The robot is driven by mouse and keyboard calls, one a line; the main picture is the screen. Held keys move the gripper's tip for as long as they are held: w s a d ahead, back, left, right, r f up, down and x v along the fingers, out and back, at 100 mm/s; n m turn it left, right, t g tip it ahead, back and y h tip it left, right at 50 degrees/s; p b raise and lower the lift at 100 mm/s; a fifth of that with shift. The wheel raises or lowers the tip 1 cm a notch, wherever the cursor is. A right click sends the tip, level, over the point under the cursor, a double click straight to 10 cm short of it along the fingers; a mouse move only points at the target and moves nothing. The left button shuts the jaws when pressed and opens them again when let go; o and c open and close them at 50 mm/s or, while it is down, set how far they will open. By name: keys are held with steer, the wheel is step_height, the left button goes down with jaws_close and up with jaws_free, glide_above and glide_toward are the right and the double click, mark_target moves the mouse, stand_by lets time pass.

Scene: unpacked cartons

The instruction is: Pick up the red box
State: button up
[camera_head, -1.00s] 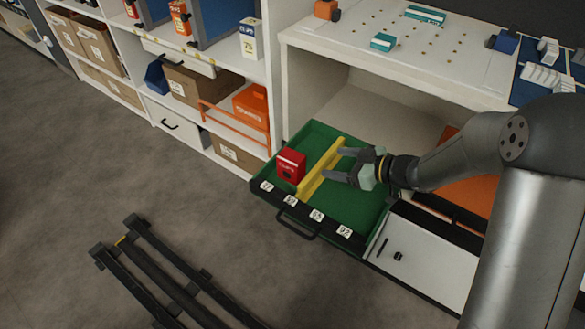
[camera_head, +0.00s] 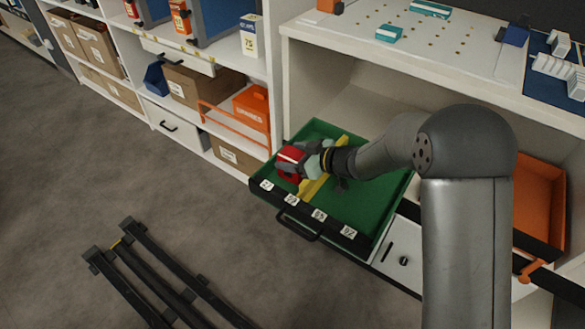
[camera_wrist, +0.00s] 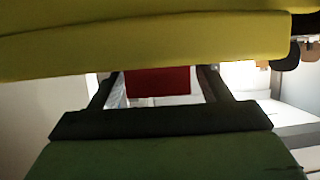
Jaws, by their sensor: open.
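The red box (camera_head: 289,152) stands in the left part of the open green drawer (camera_head: 350,214), beside the yellow divider (camera_head: 318,184). My gripper (camera_head: 291,163) is open at the box, reaching over the divider from the right. Its fingers partly cover the box in the head view, so contact cannot be told. In the wrist view, the red box (camera_wrist: 160,82) shows between two dark finger-like bars. The yellow divider (camera_wrist: 150,40) fills the top of that view, very close to the camera.
The drawer's black front with white labels and a handle (camera_head: 298,228) faces the floor. Shelves with cartons and an orange case (camera_head: 251,108) stand to the left. A white worktop (camera_head: 370,50) overhangs behind. An orange bin (camera_head: 538,205) is at right.

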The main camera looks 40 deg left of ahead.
steer(key=shift+a, duration=0.2)
steer(key=c, duration=1.1)
